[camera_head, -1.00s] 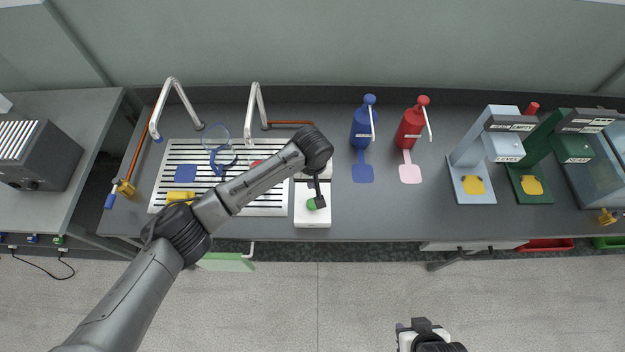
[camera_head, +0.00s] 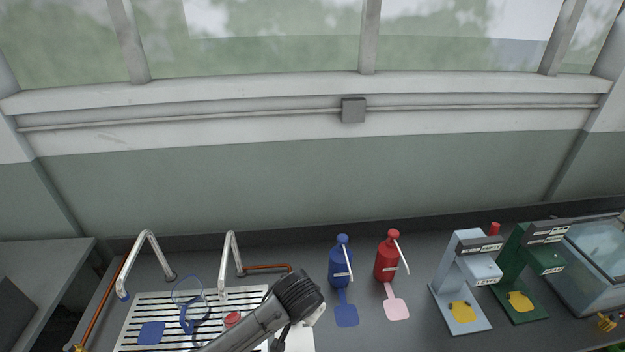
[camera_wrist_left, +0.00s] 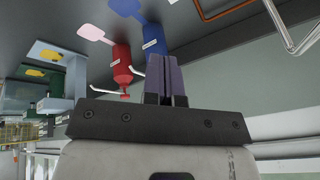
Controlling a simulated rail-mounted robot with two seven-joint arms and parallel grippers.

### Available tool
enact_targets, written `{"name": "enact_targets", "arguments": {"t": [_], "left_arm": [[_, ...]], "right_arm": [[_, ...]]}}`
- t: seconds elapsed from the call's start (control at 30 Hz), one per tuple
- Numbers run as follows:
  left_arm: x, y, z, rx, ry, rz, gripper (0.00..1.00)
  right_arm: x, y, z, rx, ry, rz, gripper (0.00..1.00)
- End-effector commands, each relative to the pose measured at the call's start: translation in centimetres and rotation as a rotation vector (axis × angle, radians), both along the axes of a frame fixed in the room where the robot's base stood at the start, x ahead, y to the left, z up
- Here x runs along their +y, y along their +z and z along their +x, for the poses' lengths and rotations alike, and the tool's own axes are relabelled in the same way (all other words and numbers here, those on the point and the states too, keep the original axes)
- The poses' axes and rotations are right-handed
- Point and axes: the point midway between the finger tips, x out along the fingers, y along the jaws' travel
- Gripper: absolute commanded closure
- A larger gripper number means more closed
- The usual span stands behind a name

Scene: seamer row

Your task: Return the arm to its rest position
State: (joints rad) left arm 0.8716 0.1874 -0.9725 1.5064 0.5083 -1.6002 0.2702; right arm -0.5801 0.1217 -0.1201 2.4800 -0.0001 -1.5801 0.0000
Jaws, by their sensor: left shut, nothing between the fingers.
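In the head view my left arm comes in from the bottom edge, over the right part of the slatted drain board. Its dark wrist joint (camera_head: 299,294) is above the white box (camera_head: 303,338). The gripper itself is mostly hidden behind the arm and cut off by the lower edge. In the left wrist view the two purple-grey fingers of my left gripper (camera_wrist_left: 166,78) are together, with nothing between them. They stand clear of the blue bottle (camera_wrist_left: 153,38) and red bottle (camera_wrist_left: 121,65) behind. My right gripper is out of view.
The blue pump bottle (camera_head: 341,264) and red pump bottle (camera_head: 387,258) stand right of my wrist joint. Two bent metal taps (camera_head: 146,262) rise behind the drain board (camera_head: 128,325). Light blue (camera_head: 460,280) and green (camera_head: 530,262) machines stand at the right, beside a glass tank (camera_head: 598,265).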

Motion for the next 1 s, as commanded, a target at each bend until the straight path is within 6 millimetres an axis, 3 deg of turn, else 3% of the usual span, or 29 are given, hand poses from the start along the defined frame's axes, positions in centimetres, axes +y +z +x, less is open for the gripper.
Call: {"name": "enact_targets", "arguments": {"t": [0.03,0.2,0.3,0.43,0.57,0.67,0.8,1.0], "left_arm": [[-0.5,2.3,0.2,-0.066,-0.042,-0.014,1.0],[-0.8,10.1,-0.3,-0.306,-0.145,-0.064,1.0],[0.4,13.0,-1.8,-0.424,-0.153,-0.112,1.0],[3.9,14.4,-4.8,-0.53,-0.079,-0.186,1.0],[8.4,13.0,-8.3,-0.558,0.054,-0.249,1.0],[11.7,10.8,-11.3,-0.541,0.156,-0.274,1.0],[15.4,6.5,-15.9,-0.464,0.277,-0.279,1.0],[19.0,-1.1,-23.2,-0.264,0.402,-0.238,1.0]], "right_arm": [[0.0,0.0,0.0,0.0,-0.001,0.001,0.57],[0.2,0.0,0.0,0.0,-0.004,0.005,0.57],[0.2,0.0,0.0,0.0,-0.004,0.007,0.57],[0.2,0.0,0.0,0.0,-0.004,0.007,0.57],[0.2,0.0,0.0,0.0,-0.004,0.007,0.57],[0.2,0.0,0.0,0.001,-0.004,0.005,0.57],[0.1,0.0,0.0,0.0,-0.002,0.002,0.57],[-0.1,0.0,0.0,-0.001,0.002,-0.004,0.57]]}}
